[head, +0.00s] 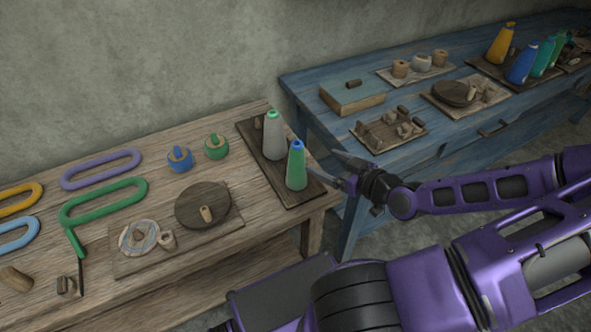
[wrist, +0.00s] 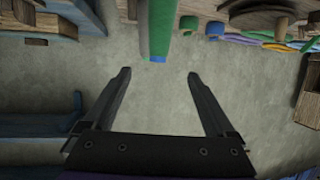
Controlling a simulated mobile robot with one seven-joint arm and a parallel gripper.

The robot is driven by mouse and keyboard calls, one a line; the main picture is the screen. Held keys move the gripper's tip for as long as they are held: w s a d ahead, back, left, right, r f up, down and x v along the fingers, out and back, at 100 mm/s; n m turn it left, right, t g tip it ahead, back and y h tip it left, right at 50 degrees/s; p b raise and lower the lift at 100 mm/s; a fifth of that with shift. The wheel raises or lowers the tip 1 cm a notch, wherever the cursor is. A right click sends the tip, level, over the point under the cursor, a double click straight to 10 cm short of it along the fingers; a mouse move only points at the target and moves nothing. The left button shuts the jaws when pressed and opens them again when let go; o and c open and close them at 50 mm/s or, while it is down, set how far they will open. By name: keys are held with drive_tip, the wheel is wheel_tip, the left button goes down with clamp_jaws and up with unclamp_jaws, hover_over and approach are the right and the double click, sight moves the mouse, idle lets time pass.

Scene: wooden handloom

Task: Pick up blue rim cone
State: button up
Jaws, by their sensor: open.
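The blue rim cone (head: 296,170) is a green cone with a blue top. It stands upright on a dark board at the right end of the brown wooden table. In the wrist view the cone (wrist: 161,30) hangs down from the top edge because that view is upside down, its blue tip lying between and beyond my fingertips. My gripper (head: 330,168) is open and empty just right of the cone, fingers pointing at it. The open fingers (wrist: 158,76) also show in the wrist view. I cannot tell if either finger touches the cone.
A grey cone with a green rim (head: 274,138) stands close behind the green one on the dark board (head: 254,138). A round dark wooden disc (head: 195,200) lies to the left. The blue table (head: 305,100) with more cones and trays stands behind right, across a gap.

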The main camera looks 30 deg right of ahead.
sight(301, 152)
drive_tip(key=b+x, duration=0.1)
drive_tip(key=x, duration=0.9)
drive_tip(key=shift+w+f, duration=0.15)
drive_tip(key=shift+b+x, duration=0.5)
drive_tip(key=shift+x, duration=2.2)
drive_tip(key=shift+d, duration=0.1)
clamp_jaws()
